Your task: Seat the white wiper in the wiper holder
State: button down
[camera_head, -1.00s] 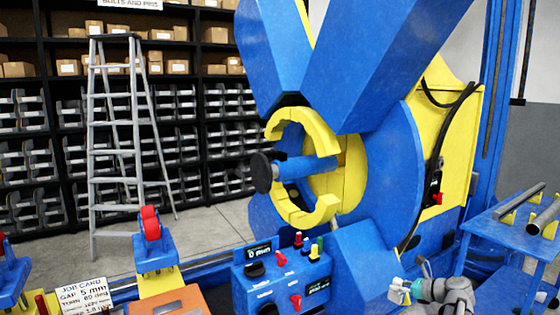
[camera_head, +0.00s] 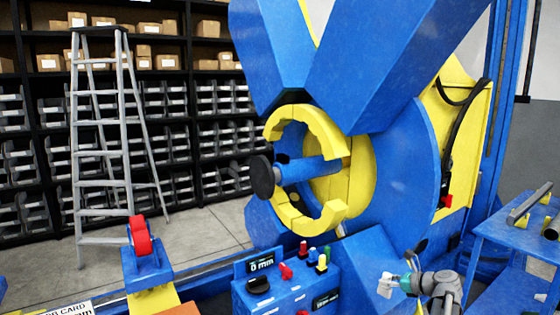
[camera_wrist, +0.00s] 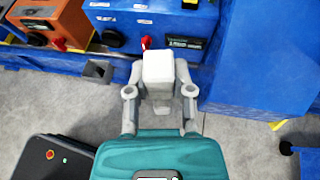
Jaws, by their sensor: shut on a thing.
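The white wiper (camera_wrist: 158,68) is a pale block between the two grey fingers of my gripper (camera_wrist: 160,88) in the wrist view. The fingers are shut on it, and it hangs over the floor in front of the blue control box. In the head view my gripper (camera_head: 400,284) is at the lower right, with the white wiper (camera_head: 385,285) at its left end. A small grey square open-topped socket (camera_wrist: 97,71) at the box's front, left of the gripper, may be the wiper holder; the wiper is apart from it. I cannot make out the holder in the head view.
The blue control box (camera_head: 282,287) carries knobs, coloured buttons and a 0 mm display. Behind it stands the blue positioner with a yellow open ring clamp (camera_head: 325,210). A blue rack with pipes (camera_head: 520,240) is at the right.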

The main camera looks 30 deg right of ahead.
aim_at(282, 161)
jog(key=i, duration=1.2)
jog(key=u, duration=0.05)
